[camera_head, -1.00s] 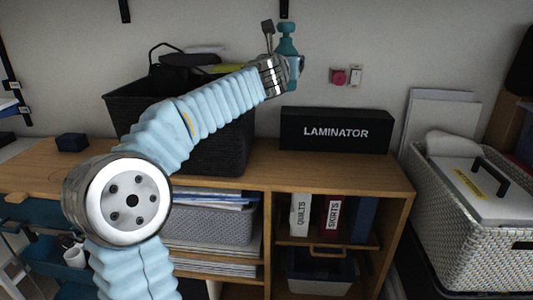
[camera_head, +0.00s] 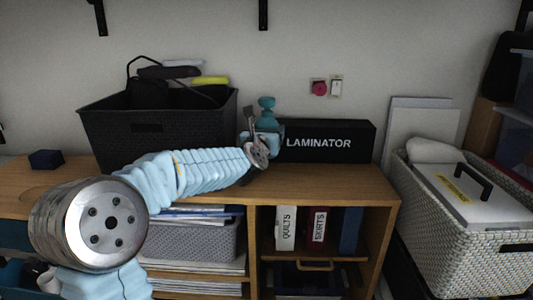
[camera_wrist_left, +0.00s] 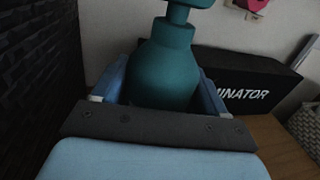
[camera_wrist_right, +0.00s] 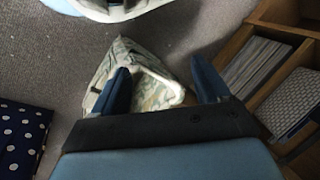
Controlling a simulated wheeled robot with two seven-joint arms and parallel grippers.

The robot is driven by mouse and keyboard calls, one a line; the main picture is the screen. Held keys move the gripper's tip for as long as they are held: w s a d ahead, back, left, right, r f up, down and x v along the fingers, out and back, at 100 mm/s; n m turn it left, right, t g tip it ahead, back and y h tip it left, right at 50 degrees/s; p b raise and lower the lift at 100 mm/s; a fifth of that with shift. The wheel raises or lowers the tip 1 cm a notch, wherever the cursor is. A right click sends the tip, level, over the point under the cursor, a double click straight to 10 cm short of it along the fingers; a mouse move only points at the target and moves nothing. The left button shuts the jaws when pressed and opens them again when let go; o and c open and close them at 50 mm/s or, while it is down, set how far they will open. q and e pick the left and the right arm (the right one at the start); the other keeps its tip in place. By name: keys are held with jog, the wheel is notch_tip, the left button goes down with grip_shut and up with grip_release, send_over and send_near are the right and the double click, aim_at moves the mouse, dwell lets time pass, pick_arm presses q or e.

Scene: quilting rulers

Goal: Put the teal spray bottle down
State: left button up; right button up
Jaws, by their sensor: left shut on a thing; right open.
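The teal spray bottle (camera_head: 267,113) is upright over the wooden cabinet top, between the black basket and the laminator box. My left gripper (camera_head: 262,143) is shut on it; in the left wrist view the bottle (camera_wrist_left: 165,70) stands between the two blue fingers (camera_wrist_left: 160,88). The bottle's base is hidden by my gripper, so I cannot tell whether it touches the cabinet top (camera_head: 330,180). My right gripper (camera_wrist_right: 158,90) shows only in its own wrist view, open and empty above the floor.
A black basket (camera_head: 150,130) stands left of the bottle. The black laminator box (camera_head: 330,140) is close on its right. A white woven basket (camera_head: 450,235) stands at the far right. A patterned fabric item (camera_wrist_right: 140,65) lies on the floor below my right gripper.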

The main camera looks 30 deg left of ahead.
pick_arm(q)
notch_tip(320, 180, down, 5)
jog(key=o, duration=1.3)
jog(key=shift+o, duration=0.2)
jog(key=shift+s, duration=0.1)
